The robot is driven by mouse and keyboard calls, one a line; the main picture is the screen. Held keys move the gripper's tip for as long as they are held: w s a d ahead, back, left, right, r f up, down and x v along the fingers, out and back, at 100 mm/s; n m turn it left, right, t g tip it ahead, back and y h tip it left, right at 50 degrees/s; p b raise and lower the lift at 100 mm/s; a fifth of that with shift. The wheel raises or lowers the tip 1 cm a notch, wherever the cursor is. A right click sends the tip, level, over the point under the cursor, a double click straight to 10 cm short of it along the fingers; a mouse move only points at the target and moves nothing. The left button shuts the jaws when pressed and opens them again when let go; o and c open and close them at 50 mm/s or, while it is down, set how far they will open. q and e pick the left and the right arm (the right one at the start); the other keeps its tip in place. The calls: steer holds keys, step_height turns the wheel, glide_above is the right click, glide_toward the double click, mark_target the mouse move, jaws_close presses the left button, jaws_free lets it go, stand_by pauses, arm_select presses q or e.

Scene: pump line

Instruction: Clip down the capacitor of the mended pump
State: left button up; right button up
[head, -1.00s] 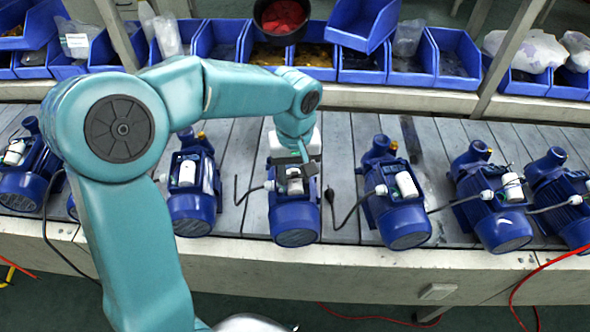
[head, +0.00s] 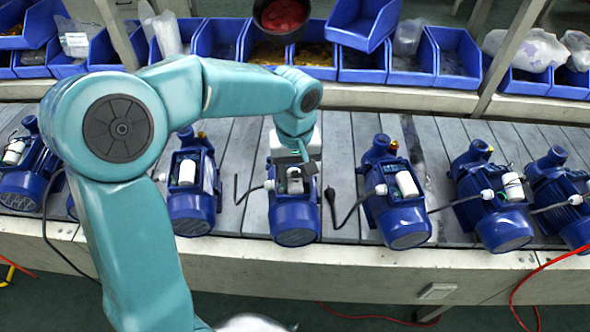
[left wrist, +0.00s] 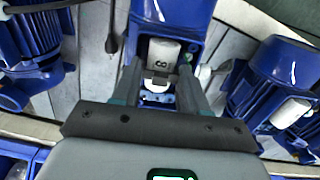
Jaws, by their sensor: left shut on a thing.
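The middle blue pump (head: 295,222) stands on the slatted line with its motor end towards me. A pale cylindrical capacitor (head: 295,187) lies in the recess on its top. In the left wrist view the capacitor (left wrist: 163,52) shows a dark mark, with a blue-rimmed recess around it. My left gripper (head: 292,163) reaches down over the far part of this recess. In the left wrist view its two fingers (left wrist: 160,78) straddle the capacitor, shut on it. A clip cannot be clearly made out. My right gripper is not in view.
Other blue pumps stand close by, at left (head: 192,195) and right (head: 397,205). A black cable with a plug (head: 331,196) lies between the middle and right pumps. Blue bins (head: 360,66) and a dark bowl of red parts (head: 281,18) are behind.

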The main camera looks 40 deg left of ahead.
arm_select(q)
steer(key=shift+f, duration=0.3)
stand_by(0.4)
steer(key=o, duration=1.1)
steer(key=shift+r+p, duration=2.2)
steer(key=shift+r, duration=0.9)
steer(key=shift+r, duration=0.15)
step_height(320, 180, up, 16)
steer(key=shift+p, duration=0.45)
